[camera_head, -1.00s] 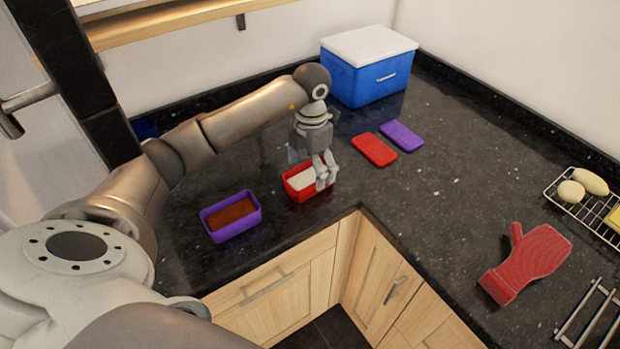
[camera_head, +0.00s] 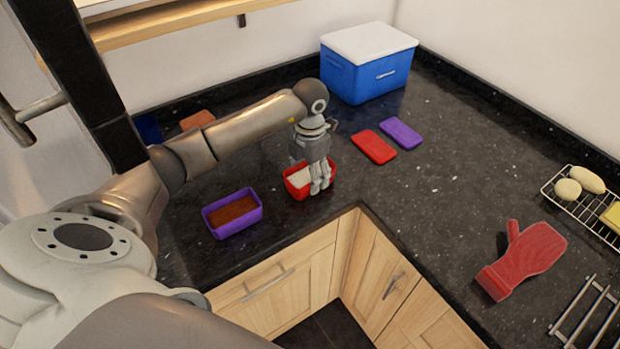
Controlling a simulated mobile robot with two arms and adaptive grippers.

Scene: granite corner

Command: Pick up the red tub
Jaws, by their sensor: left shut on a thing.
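The red tub (camera_head: 297,193) stands on the dark granite counter near its inner corner, with white contents showing inside. My left gripper (camera_head: 319,187) comes down over the tub's right side with its fingers close together. It is shut on the tub at that side; the exact contact is partly hidden by the fingers. I cannot see a clear gap under the tub. My right gripper is out of view.
A purple tub (camera_head: 233,213) with brown contents stands left of the red one. A red lid (camera_head: 374,147) and a purple lid (camera_head: 401,133) lie behind right. A blue cooler (camera_head: 368,70) stands at the back. A red mitt (camera_head: 522,260) and wire rack (camera_head: 588,207) are at right.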

